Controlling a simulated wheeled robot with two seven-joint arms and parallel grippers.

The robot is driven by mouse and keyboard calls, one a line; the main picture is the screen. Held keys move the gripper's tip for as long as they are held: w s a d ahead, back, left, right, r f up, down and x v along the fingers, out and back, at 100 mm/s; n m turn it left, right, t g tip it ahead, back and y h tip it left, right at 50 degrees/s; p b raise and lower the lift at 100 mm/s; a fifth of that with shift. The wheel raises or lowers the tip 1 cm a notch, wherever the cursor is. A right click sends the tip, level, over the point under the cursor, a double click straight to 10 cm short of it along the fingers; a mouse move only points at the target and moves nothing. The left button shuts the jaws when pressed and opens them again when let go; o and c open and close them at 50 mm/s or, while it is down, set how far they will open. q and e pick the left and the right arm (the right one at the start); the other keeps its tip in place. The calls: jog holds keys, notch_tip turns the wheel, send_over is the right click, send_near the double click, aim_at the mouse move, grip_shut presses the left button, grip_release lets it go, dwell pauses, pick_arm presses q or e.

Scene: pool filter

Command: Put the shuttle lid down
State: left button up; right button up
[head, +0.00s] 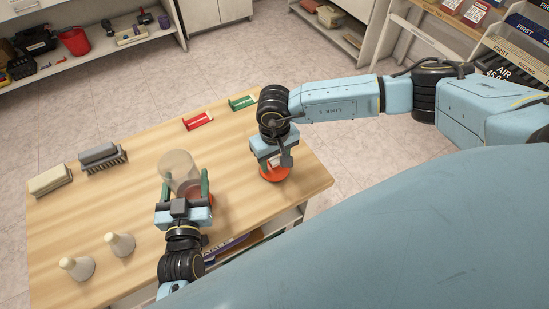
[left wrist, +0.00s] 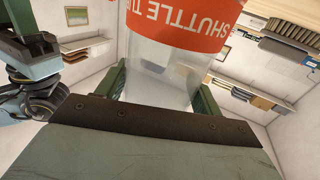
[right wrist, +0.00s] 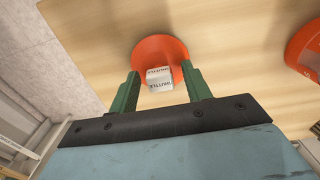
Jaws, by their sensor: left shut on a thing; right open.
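The shuttle lid (head: 275,175) is an orange disc on the tabletop near its right end. In the right wrist view the lid (right wrist: 152,47) lies flat, with a white block knob (right wrist: 159,80) marked SHUTTLE. My right gripper (right wrist: 160,88) is open, its green fingers either side of the knob with gaps showing. In the head view my right gripper (head: 273,160) points down over the lid and partly hides it. My left gripper (head: 190,187) is shut on the clear shuttle tube (head: 177,164). Its orange lettered band (left wrist: 190,25) shows in the left wrist view.
The table's middle is mostly clear.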

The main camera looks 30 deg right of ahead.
aim_at(274, 159)
notch_tip(274, 159, up, 12)
dwell(0.4)
jog(key=shift+r, duration=0.1)
pick_arm(q)
jog(key=o, duration=1.2)
jog(key=shift+c, duration=0.2)
jog(key=v, duration=1.2)
